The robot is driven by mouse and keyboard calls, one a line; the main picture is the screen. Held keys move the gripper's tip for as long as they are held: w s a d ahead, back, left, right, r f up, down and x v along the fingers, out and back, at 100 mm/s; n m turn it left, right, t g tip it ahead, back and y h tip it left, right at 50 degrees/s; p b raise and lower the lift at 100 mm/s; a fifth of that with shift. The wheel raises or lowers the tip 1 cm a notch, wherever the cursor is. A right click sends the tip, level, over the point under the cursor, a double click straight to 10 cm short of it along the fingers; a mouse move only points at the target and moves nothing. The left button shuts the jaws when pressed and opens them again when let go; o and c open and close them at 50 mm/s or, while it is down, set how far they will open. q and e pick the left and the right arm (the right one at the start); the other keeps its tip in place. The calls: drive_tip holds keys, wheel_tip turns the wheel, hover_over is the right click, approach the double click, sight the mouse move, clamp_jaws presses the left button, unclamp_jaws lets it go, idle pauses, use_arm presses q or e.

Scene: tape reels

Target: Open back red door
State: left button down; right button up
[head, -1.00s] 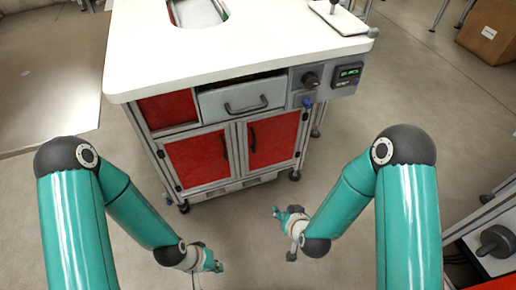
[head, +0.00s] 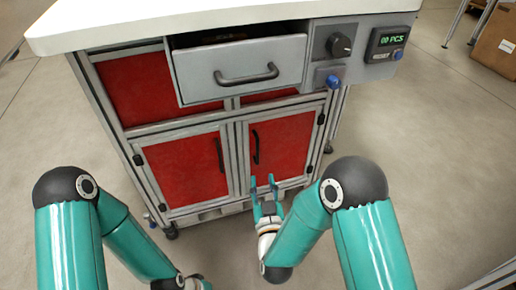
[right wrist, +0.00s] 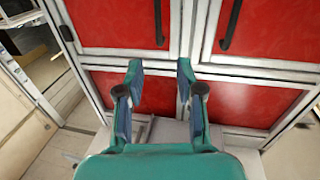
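The cabinet has two red doors side by side, a left one (head: 187,168) and a right one (head: 281,147). Both look shut. Black upright handles sit near their meeting edges, the left handle (head: 220,154) and the right handle (head: 256,147). My right gripper (head: 264,186) is open and empty, low in front of the right door. In the right wrist view its two fingers (right wrist: 161,90) stand apart, with red panels and both handles beyond them, out of reach of the fingertips. My left gripper (head: 198,284) is low at the bottom edge, mostly cut off.
A grey drawer (head: 240,70) above the doors stands slightly pulled out under the white top (head: 180,18). A control panel with a black knob (head: 340,45) and green display (head: 390,40) is at its right. A cardboard box (head: 496,42) stands far right. Floor right of the cabinet is clear.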

sight(258, 148)
drive_tip(key=w+b, duration=0.1)
drive_tip(key=w, duration=0.4)
drive_tip(key=w+a+b, duration=0.1)
drive_tip(key=w, duration=0.3)
drive_tip(key=w+b, duration=0.1)
drive_tip(key=w, duration=0.4)
drive_tip(key=shift+w+a, duration=0.25)
drive_tip(key=shift+w, duration=0.05)
clamp_jaws()
